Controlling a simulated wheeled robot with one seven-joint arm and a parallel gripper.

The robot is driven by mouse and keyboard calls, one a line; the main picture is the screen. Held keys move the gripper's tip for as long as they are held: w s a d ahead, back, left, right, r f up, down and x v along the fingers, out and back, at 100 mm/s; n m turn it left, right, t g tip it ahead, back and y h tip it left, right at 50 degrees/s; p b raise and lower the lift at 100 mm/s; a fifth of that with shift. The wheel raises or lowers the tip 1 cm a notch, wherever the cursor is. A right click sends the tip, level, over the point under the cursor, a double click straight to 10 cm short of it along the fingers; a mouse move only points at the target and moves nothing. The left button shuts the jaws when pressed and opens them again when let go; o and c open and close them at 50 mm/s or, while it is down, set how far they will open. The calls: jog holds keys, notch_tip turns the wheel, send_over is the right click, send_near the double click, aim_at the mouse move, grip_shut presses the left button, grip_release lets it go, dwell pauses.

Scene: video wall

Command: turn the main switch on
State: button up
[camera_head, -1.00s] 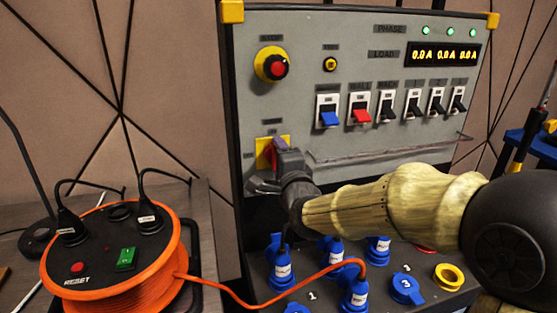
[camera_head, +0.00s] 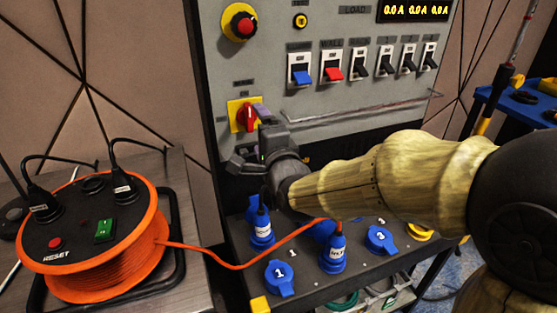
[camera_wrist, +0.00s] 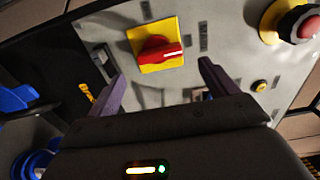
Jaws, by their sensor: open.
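The main switch is a red rotary knob (camera_head: 243,117) on a square yellow plate, low on the left of the grey panel. In the wrist view the red knob (camera_wrist: 160,51) lies ahead of the fingers, with its white-marked end pointing right. In the head view the knob stands roughly upright. My gripper (camera_head: 264,120) is just right of and below the knob and partly covers the plate's right edge. In the wrist view my gripper (camera_wrist: 160,78) has its two purple fingers apart, with nothing between them. The knob looks clear of both fingers.
A red-and-yellow stop button (camera_head: 242,25) is above the switch. A row of breakers (camera_head: 386,62) and a metal rail (camera_head: 360,112) are to the right. Blue sockets and plugs (camera_head: 335,250) sit below my arm. An orange cable reel (camera_head: 95,240) stands left.

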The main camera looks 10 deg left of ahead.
jog(key=v, duration=1.1)
jog(key=shift+s+d, duration=0.25)
jog(key=shift+s, duration=0.1)
jog(key=shift+f, duration=0.1)
jog(key=shift+w, duration=0.1)
